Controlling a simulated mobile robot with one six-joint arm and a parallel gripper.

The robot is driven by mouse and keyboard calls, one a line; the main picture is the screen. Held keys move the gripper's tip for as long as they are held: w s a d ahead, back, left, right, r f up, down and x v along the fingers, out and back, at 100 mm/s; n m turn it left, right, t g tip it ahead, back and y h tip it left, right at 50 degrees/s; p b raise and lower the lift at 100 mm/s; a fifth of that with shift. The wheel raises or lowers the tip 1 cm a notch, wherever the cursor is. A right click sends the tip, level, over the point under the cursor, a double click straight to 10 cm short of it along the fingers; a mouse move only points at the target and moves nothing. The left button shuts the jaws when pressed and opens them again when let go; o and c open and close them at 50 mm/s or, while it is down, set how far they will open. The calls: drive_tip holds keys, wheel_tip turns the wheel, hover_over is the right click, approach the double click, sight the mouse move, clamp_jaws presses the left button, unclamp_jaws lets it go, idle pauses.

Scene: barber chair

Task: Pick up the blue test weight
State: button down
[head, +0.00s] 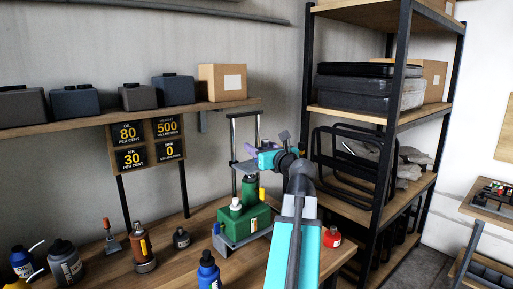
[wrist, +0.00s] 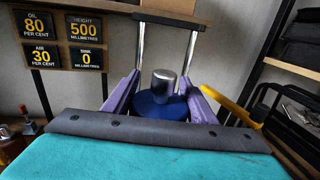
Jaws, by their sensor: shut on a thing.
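My gripper (head: 245,166) is raised over the workbench in the head view, above a green machine (head: 245,222). In the wrist view its two purple fingers (wrist: 160,104) are shut on the blue test weight (wrist: 150,108), a round blue body with a silver cylindrical top. The fingers lie on its left and right sides. The weight's underside is hidden by the grey edge of my gripper. I cannot make the weight out clearly in the head view.
A metal frame with two upright posts (head: 232,140) stands close behind my gripper. Several bottles, including a dark one (head: 64,262) and a red one (head: 331,237), stand on the bench. A shelf with grey boxes (head: 137,97) runs above. A black rack (head: 385,125) is at right.

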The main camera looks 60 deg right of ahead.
drive_tip(key=shift+s+a+r, duration=0.25)
drive_tip(key=shift+s+a, duration=0.45)
drive_tip(key=shift+a, duration=0.2)
